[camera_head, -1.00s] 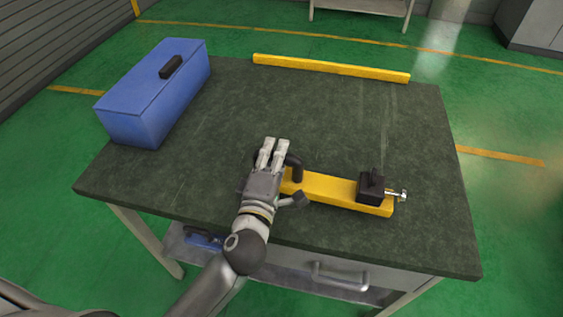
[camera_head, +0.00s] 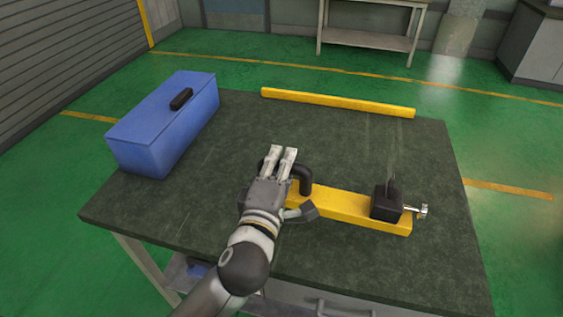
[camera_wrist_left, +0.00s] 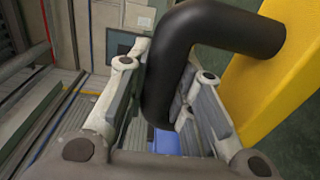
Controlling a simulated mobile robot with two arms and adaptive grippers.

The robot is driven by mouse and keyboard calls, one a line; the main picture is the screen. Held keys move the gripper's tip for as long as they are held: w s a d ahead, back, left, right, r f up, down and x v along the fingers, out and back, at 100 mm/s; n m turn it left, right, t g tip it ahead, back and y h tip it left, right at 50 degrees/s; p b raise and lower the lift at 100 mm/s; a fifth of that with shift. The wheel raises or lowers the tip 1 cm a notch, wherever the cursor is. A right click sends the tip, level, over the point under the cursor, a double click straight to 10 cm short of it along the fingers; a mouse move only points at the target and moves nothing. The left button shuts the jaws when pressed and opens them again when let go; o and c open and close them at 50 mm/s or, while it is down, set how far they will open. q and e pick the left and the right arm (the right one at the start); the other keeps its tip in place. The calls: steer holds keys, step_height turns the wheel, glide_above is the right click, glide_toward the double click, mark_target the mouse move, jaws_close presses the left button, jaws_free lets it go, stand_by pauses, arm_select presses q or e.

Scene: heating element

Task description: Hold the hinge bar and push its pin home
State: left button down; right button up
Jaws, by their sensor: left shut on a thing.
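The yellow hinge bar (camera_head: 345,206) lies on the dark table toward its front right. A black block (camera_head: 387,203) sits at its right end. A silver pin (camera_head: 419,210) sticks out of the block to the right. A black curved handle (camera_head: 304,176) stands at the bar's left end. My left gripper (camera_head: 282,158) is at this handle. In the left wrist view the handle (camera_wrist_left: 160,85) passes between the fingers, and the bar (camera_wrist_left: 275,85) is beside it. The gripper is shut on the handle. My right gripper is not in view.
A blue box (camera_head: 165,130) with a black handle stands at the table's left. A yellow strip (camera_head: 338,103) runs along the back edge. The middle of the dark tabletop (camera_head: 330,140) is clear.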

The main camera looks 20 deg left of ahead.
arm_select(q)
steer(key=shift+f, duration=4.7)
steer(key=shift+f, duration=0.25)
